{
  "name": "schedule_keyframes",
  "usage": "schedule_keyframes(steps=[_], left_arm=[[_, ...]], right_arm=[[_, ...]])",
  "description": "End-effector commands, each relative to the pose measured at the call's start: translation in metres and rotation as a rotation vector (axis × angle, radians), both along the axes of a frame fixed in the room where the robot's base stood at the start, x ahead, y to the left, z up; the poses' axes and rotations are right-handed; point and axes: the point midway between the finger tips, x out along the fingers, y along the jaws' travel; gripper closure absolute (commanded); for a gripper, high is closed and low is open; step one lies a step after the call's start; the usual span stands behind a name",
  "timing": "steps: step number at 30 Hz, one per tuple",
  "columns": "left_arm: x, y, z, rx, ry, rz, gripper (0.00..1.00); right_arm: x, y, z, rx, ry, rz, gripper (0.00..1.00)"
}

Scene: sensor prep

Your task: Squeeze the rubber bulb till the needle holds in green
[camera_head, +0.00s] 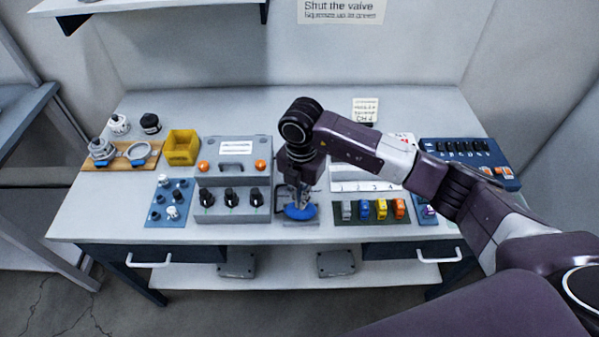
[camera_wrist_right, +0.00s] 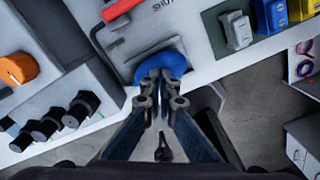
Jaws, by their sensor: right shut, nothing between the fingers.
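The blue rubber bulb (camera_head: 300,212) sits near the front edge of the table, left of the colored blocks. In the right wrist view the bulb (camera_wrist_right: 168,62) is just beyond my fingertips and partly hidden by them. My right gripper (camera_head: 300,197) points down over the bulb. In its wrist view the right gripper (camera_wrist_right: 160,76) has its fingertips together, with nothing between them; I cannot tell whether they touch the bulb. A red handle (camera_wrist_right: 120,9) shows beside lettering that reads "SHUT". I see no gauge needle or green zone. My left gripper is not in view.
A grey box with black knobs (camera_head: 230,203) stands close left of the bulb. A dark tray with colored blocks (camera_head: 373,218) lies to its right. A yellow bin (camera_head: 181,147) stands at the left, and a blue switch panel (camera_head: 463,160) at the right.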

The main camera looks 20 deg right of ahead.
Motion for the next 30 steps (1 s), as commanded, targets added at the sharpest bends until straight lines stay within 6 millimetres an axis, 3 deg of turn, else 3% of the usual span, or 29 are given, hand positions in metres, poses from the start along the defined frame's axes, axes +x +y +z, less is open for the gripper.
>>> schedule_keyframes(steps=[30], left_arm=[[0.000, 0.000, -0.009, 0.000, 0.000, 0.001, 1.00]], right_arm=[[-0.001, 0.000, -0.013, -0.001, 0.003, 0.000, 1.00]])
